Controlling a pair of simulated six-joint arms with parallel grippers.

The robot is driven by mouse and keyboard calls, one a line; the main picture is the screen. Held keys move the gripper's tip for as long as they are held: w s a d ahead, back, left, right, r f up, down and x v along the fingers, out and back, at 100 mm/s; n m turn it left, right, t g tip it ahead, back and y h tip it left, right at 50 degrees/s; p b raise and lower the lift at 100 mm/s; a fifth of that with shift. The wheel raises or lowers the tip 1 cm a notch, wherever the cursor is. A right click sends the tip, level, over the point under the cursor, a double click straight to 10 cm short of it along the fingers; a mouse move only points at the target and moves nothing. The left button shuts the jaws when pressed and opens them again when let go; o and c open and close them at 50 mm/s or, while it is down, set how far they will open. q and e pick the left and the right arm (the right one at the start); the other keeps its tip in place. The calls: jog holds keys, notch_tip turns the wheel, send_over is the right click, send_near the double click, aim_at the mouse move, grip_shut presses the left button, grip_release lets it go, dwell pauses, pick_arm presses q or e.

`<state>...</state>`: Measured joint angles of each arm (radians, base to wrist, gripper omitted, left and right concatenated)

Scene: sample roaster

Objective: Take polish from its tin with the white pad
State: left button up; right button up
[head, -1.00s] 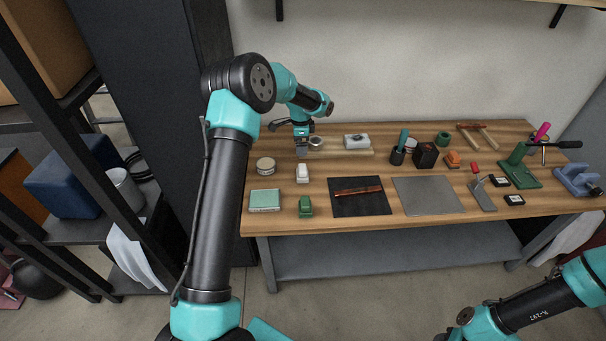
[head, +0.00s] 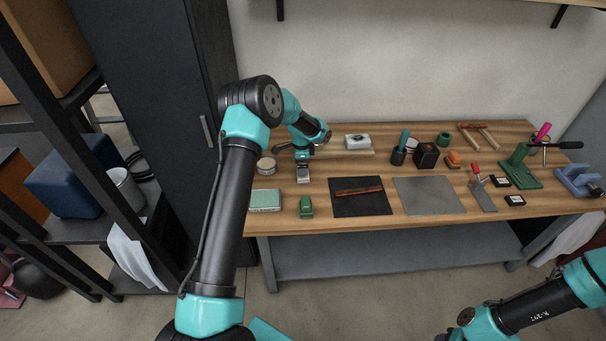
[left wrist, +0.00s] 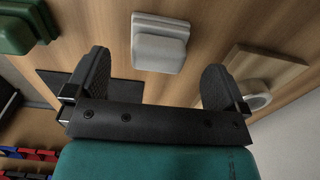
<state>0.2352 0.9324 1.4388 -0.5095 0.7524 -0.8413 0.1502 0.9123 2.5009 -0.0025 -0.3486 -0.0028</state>
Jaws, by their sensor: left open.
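The white pad (left wrist: 160,50) is a small pale block on the wood table, seen in the left wrist view ahead of and between my fingers, not gripped. My left gripper (left wrist: 157,68) is open and empty. In the head view the left gripper (head: 303,166) is over the pad's spot and largely covers it. A cream round tin (head: 266,166) stands left of the gripper.
A green block (head: 306,206) and a pale green box (head: 265,200) lie nearer the front edge. A dark mat (head: 360,203) with a brown bar and a grey plate (head: 428,203) lie to the right. A white-topped block (head: 357,142) rests on the board (head: 345,153) behind.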

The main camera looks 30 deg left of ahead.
pick_arm(q)
jog(key=shift+w+d+f, duration=0.1)
jog(key=shift+f, duration=1.2)
jog(key=shift+d+f, duration=0.1)
jog(key=shift+f, duration=1.2)
jog(key=c, duration=1)
jog(key=shift+r, duration=0.1)
notch_tip(320, 180, up, 10)
jog(key=shift+f, duration=0.1)
